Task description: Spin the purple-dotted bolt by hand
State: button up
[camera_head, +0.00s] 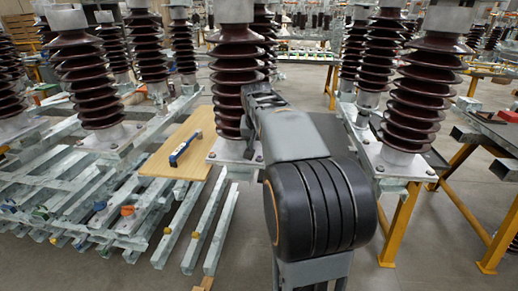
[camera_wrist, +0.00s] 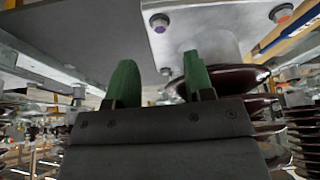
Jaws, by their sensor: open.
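The purple-dotted bolt (camera_wrist: 160,21) is near the top of the wrist view, on a corner of a pale metal base plate (camera_wrist: 205,22). My gripper (camera_wrist: 158,72) has two green fingers spread apart with nothing between them. The bolt lies beyond the fingertips, apart from them, and between them from left to right in the picture. In the head view my arm reaches toward the brown ribbed insulator (camera_head: 234,75) and its base plate (camera_head: 226,152). My arm covers part of that plate, and I cannot make out the purple dot there.
Another bolt with a reddish dot (camera_wrist: 281,13) sits on the same plate. A wooden board (camera_head: 160,162) with a blue tool (camera_head: 185,149) lies left of the plate. Galvanised beams (camera_head: 70,190) fill the left. Another insulator (camera_head: 424,90) stands close on the right.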

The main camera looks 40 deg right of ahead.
jog(key=p+v, duration=0.1)
jog(key=v, duration=0.5)
jog(key=shift+r, duration=0.4)
jog(key=shift+a, duration=0.15)
